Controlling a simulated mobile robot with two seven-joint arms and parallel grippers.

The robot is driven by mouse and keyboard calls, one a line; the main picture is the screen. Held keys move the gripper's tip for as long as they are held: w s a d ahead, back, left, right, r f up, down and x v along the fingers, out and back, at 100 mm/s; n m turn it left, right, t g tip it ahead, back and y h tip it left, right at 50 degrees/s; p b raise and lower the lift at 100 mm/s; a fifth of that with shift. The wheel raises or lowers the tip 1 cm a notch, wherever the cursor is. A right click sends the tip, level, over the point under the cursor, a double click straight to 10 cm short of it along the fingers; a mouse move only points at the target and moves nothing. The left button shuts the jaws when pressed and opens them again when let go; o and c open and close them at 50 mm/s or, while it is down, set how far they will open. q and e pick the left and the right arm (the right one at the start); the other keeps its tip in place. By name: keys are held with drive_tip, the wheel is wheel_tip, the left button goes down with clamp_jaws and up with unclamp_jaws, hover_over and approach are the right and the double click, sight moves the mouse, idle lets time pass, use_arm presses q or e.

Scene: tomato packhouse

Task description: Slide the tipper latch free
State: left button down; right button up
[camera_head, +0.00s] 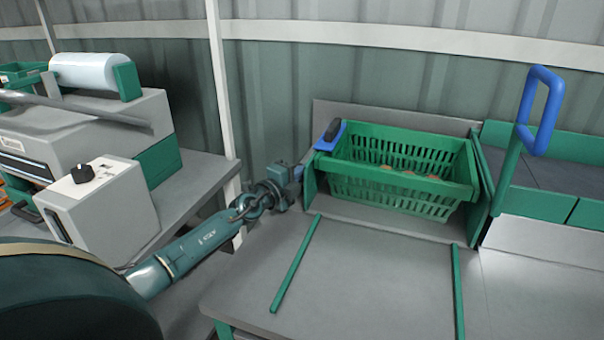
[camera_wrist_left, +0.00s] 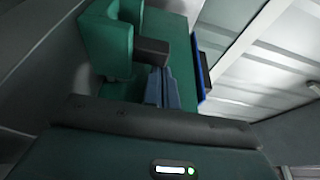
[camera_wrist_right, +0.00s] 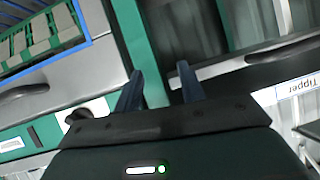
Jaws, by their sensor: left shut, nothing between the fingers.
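The tipper holds a green slatted crate (camera_head: 400,180) between green side panels at the back of the table. A blue plate with a black grip (camera_head: 331,131) sits on top of its left panel; a blue and black edge also shows in the left wrist view (camera_wrist_left: 202,68). My left gripper (camera_head: 298,173) is at the outer face of that panel. In the left wrist view its fingers (camera_wrist_left: 162,85) are shut and empty, with tips at a dark block (camera_wrist_left: 152,50) beside a green rounded bracket (camera_wrist_left: 106,40). I cannot tell whether they touch. My right gripper (camera_wrist_right: 158,88) is open and empty.
Round reddish items show low in the crate. Green rails (camera_head: 296,262) run along the grey table (camera_head: 365,290). A blue looped handle (camera_head: 541,110) stands at right. A grey machine (camera_head: 98,208) stands left of my left arm. A "Tipper" label (camera_wrist_right: 298,87) shows in the right wrist view.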

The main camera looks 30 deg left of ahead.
drive_tip(key=shift+f, duration=0.1)
use_arm(q)
drive_tip(key=a+b, duration=0.2)
drive_tip(key=a, duration=0.1)
drive_tip(key=shift+s+f+b, duration=0.2)
drive_tip(key=shift+s+b, duration=0.1)
drive_tip(key=shift+s, duration=0.05)
drive_tip(key=shift+a+r, duration=0.1)
drive_tip(key=shift+a, duration=0.1)
drive_tip(key=shift+r, duration=0.15)
drive_tip(key=shift+a, duration=0.1)
use_arm(e)
drive_tip(key=shift+w+f+m, duration=0.1)
drive_tip(key=shift+f+m, duration=0.2)
drive_tip(key=shift+f, duration=0.25)
